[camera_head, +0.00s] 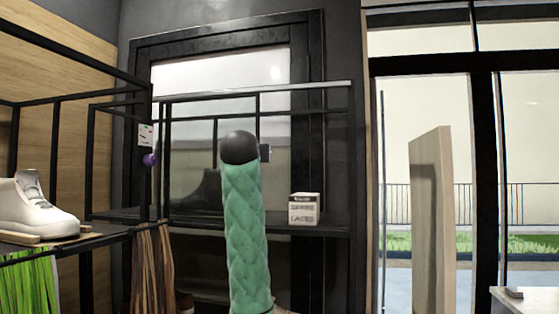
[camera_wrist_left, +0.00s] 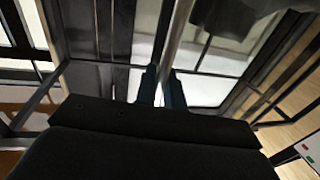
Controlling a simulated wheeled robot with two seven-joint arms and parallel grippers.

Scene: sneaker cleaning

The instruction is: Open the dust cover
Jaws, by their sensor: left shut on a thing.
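In the left wrist view, my left gripper (camera_wrist_left: 163,90) has its two dark fingers close together on a pale, thin bar (camera_wrist_left: 178,32). The bar runs away between the fingertips. I cannot tell for certain whether this bar belongs to the dust cover. In the head view, a light bar (camera_head: 310,87) edges the top of a black-framed rack. No cover stands out clearly there. A green quilted arm with a dark round end, which seems mine, rises in front of the rack and hides its middle. My left fingers are not visible in the head view. My right gripper is in neither view.
A white sneaker (camera_head: 38,207) stands on the left shelf. A dark shoe (camera_head: 200,190) and a white box (camera_head: 304,208) sit on the back rack. Bundles of laces (camera_head: 152,268) hang at the left. A wooden panel (camera_head: 432,220) stands by the glass front at right.

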